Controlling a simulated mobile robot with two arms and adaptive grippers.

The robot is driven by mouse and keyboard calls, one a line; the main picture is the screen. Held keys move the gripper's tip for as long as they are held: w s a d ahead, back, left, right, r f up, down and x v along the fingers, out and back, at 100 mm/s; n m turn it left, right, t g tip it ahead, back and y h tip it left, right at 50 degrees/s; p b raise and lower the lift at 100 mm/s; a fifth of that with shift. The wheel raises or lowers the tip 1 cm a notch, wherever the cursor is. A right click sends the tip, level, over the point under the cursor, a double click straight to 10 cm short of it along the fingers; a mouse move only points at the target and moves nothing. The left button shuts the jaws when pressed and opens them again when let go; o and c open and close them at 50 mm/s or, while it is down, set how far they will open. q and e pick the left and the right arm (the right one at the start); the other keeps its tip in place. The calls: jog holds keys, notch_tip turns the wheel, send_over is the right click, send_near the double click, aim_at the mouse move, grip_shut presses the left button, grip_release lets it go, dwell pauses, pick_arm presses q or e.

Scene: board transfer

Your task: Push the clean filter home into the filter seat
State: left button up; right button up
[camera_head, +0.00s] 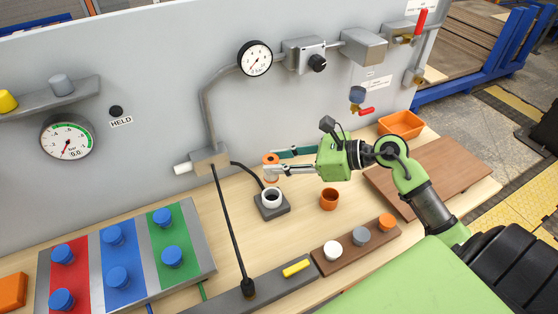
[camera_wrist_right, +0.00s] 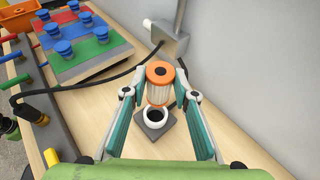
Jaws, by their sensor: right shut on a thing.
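The clean filter (camera_head: 270,160) has an orange cap with a dark hole and a pale ribbed body. It also shows upright in the right wrist view (camera_wrist_right: 158,87). My right gripper (camera_head: 274,165) is shut on it, with one finger on each side. The filter seat (camera_head: 271,198) is a white ring with a dark opening on a dark square base. In the head view the filter is above the seat, apart from it. In the right wrist view the seat (camera_wrist_right: 155,120) shows just below the filter, partly covered by it. My left gripper is not in view.
An orange cup (camera_head: 329,198) stands right of the seat. A brown rack (camera_head: 342,262) with white, grey and orange pieces lies in front. A grey box (camera_head: 208,160) with a black cable is at the wall. A colored button panel (camera_head: 203,230) is on the left.

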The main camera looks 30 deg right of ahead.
jog(key=shift+f+b, duration=2.7)
jog(key=shift+f, duration=0.25)
jog(key=shift+b, duration=0.5)
jog(key=shift+s+f+b, duration=0.1)
jog(key=shift+f+b, duration=1.85)
jog(key=shift+f, duration=0.1)
jog(key=o, duration=1.2)
jog(key=shift+r, duration=0.1)
jog(key=v, duration=1.2)
